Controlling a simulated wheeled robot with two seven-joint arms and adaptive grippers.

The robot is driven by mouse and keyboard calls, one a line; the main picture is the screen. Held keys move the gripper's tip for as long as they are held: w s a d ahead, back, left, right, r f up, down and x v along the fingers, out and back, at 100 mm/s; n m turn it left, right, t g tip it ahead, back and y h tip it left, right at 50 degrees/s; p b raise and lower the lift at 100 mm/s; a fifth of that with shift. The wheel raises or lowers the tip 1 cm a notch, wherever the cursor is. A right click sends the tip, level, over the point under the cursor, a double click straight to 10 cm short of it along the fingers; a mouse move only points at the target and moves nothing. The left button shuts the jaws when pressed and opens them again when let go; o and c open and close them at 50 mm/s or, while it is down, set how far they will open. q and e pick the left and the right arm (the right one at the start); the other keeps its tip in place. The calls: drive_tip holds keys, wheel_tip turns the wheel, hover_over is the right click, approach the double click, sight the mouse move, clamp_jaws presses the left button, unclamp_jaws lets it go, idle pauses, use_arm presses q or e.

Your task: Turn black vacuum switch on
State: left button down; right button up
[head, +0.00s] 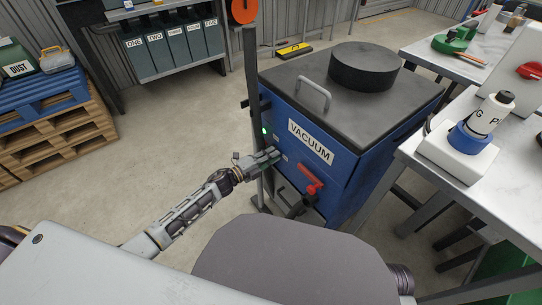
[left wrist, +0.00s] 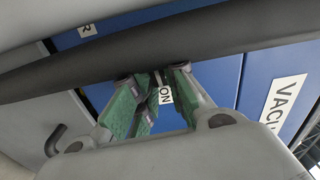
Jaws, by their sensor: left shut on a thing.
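The blue vacuum unit (head: 340,165) with a dark lid and a VACUUM label stands right of centre in the head view. A small green light (head: 264,130) glows on its front panel. My left gripper (head: 274,156) reaches the panel below that light. In the left wrist view its green-padded fingers (left wrist: 160,80) close together beside an ON label (left wrist: 166,95). It is shut on the small black switch, which the fingers and a dark bar mostly hide. My right gripper is not in view.
A dark upright post (head: 251,90) stands close beside the panel; a dark bar (left wrist: 120,68) crosses the wrist view. A red handle (head: 311,189) sits lower on the unit. A white table (head: 480,205) stands right, pallets (head: 50,135) left. The floor between is clear.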

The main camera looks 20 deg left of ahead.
use_arm(q)
drive_tip(key=shift+f+m, duration=0.2)
drive_tip(key=shift+m, duration=0.3)
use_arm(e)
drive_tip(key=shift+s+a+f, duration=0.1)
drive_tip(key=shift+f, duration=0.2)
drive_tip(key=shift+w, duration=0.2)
use_arm(q)
drive_tip(key=c, duration=1.4)
unclamp_jaws()
drive_tip(key=shift+c, duration=0.2)
drive_tip(key=shift+s+a, duration=0.1)
drive_tip(key=v, duration=1.1)
drive_tip(key=shift+s+a, duration=0.25)
drive_tip(key=shift+s, duration=0.05)
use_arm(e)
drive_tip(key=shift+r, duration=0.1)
